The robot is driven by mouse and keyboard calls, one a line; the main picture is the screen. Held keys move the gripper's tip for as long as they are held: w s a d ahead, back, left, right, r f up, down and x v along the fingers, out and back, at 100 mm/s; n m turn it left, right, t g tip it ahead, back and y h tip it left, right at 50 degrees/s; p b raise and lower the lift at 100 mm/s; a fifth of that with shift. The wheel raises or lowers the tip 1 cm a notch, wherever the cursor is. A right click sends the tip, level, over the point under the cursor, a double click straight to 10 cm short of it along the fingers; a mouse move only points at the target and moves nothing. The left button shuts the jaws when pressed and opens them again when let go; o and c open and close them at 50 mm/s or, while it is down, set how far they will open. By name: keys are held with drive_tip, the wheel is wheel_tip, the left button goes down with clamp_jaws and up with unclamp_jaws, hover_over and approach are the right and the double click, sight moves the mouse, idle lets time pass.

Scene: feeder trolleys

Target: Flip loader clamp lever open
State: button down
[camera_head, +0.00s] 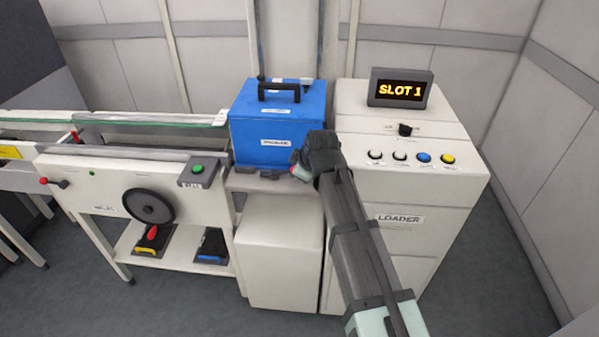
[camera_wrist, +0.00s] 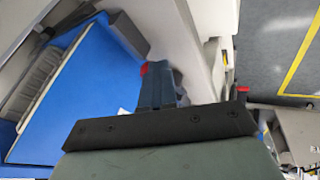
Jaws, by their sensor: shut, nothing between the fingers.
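The loader (camera_head: 402,219) is a pale cabinet at the right of the head view. A blue box (camera_head: 262,125) with a black handle stands on the shelf to its left. My gripper (camera_head: 299,173) is low at the box's front right corner, with its fingers shut and empty. In the wrist view the closed fingers (camera_wrist: 161,83) point toward the pale shelf beside the box. A small red tip (camera_wrist: 143,68), perhaps the clamp lever's end, shows right at the fingertips; whether they touch cannot be told. The rest of the lever is hidden, so its position is unclear.
A display (camera_head: 401,88) reading SLOT 1 and several buttons sit on the loader's top. At the left is a trolley (camera_head: 110,185) with a black handwheel (camera_head: 149,206) and pedals on its lower shelf. Grey floor is clear at the front.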

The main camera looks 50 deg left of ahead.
drive_tip(key=shift+w, duration=0.3)
drive_tip(key=d+f+v, duration=0.1)
drive_tip(key=d+v, duration=0.1)
drive_tip(key=v, duration=1)
drive_tip(key=shift+s+d, duration=0.2)
idle(0.6)
